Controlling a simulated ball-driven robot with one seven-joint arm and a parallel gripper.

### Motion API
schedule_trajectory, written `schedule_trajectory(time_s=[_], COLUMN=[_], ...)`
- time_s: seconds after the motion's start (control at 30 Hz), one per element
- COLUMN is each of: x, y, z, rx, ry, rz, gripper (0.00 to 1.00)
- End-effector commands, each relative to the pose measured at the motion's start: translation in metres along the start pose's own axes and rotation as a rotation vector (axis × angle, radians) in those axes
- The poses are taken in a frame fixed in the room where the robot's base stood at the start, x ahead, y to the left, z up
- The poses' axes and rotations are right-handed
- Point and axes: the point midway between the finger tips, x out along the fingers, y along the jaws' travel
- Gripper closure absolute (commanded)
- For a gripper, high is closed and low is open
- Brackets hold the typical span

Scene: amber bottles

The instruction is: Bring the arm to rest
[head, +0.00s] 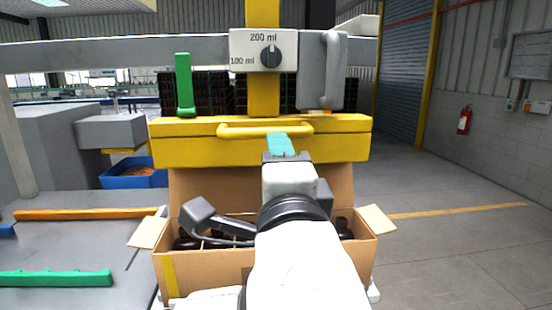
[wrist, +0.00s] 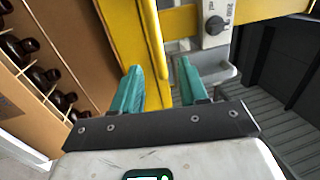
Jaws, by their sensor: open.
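My gripper (head: 280,146) is in the middle of the head view, raised over the open cardboard box. Its two teal fingers also show in the wrist view (wrist: 160,90), spread apart with nothing between them. They point toward the yellow crossbeam (head: 190,143) and its yellow handle (head: 232,131). Whether the fingertips touch the beam cannot be told. My white arm reaches up from the bottom of the head view and hides the middle of the box.
The cardboard box (head: 205,266) holds several dark bottles (wrist: 29,46) between dividers. A grey panel with a dial (head: 250,50) and a green lever (head: 184,85) stand above the beam. A blue bin (head: 132,179) is at left. Open floor (head: 450,235) lies at right.

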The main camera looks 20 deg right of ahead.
Motion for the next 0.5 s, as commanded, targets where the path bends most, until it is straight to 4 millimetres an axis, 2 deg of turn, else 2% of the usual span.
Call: schedule_trajectory(time_s=[0.4,0.5], x=[0.0,0.002], y=[0.001,0.014], z=[0.0,-0.002], rx=[-0.002,-0.049], ry=[0.0,-0.005], rz=[0.001,0.029], gripper=[0.57,0.57])
